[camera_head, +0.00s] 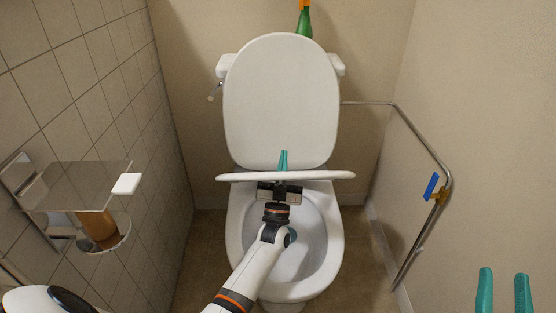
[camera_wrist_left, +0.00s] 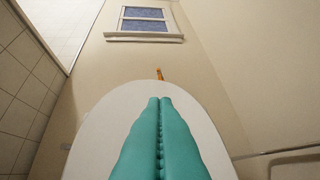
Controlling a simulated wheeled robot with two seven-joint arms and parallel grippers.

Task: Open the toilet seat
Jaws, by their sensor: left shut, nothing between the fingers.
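The white toilet (camera_head: 335,240) stands in the middle of the head view. Its lid (camera_head: 282,95) is upright against the tank. The seat (camera_head: 235,178) shows nearly edge-on as a thin band above the bowl, lifted off the rim. My left gripper (camera_head: 283,153) is shut and empty. Its teal fingertips show above the seat band and its dark body just below it; whether they touch is unclear. In the left wrist view, the closed fingers (camera_wrist_left: 160,100) point toward the broad white lid (camera_wrist_left: 105,115). My right gripper (camera_head: 503,275) is open at the lower right.
A paper holder with a shelf (camera_head: 75,185) juts from the tiled left wall. A metal grab rail (camera_head: 420,150) with a blue item (camera_head: 431,186) runs along the right wall. A green bottle (camera_head: 304,24) stands behind the lid. A window (camera_wrist_left: 144,20) is high above.

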